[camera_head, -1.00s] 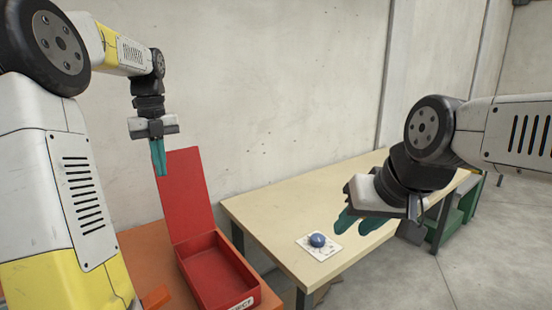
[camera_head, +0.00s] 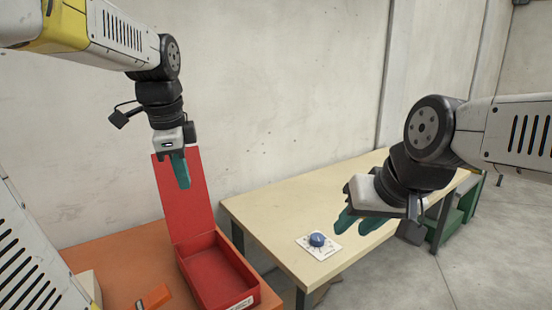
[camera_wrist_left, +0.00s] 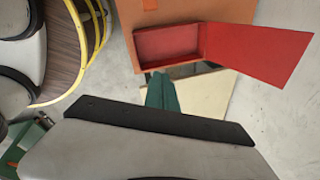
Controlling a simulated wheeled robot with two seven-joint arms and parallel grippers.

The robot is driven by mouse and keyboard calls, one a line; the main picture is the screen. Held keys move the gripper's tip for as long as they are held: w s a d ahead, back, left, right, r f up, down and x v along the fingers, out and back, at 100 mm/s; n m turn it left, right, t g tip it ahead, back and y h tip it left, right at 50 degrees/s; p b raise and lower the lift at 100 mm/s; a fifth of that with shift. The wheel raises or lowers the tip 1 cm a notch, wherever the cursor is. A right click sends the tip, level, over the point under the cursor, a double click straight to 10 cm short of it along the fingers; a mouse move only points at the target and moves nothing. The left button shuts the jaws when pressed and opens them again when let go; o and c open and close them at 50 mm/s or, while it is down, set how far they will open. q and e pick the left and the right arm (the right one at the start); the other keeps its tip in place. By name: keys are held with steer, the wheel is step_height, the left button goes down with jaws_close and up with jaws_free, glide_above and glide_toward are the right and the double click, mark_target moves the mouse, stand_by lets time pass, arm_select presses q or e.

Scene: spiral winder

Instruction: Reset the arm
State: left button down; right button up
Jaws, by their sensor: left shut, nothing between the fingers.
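My left gripper (camera_head: 180,170) hangs with its teal fingers pointing down, shut and empty. In the head view it overlaps the raised red lid of the box. In the left wrist view its fingers (camera_wrist_left: 161,92) show together, with nothing between them. My right gripper (camera_head: 354,224) is at the right, over the pale wooden table (camera_head: 290,195), its two teal fingers apart and empty. It is above and to the right of a blue knob (camera_head: 317,239) on a white marked plate.
An open red box (camera_head: 212,272) with its lid raised stands on the orange table (camera_head: 110,262). The box and lid also show in the left wrist view (camera_wrist_left: 165,45). A wall stands behind. The wooden table's middle is clear.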

arm_select(q)
steer(key=s+d+f+n+t+h, duration=0.1)
steer(key=s+d+f+n, duration=0.1)
steer(key=s+n, duration=0.3)
steer(key=s+d+f+n+t+h, duration=0.1)
steer(key=s+d+f+n+t, duration=0.1)
steer(key=s+n, duration=0.3)
steer(key=d+n, duration=0.1)
steer(key=n, duration=0.3)
steer(key=shift+s+d+f, duration=0.25)
steer(key=shift+s+f, duration=0.05)
steer(key=shift+f, duration=0.05)
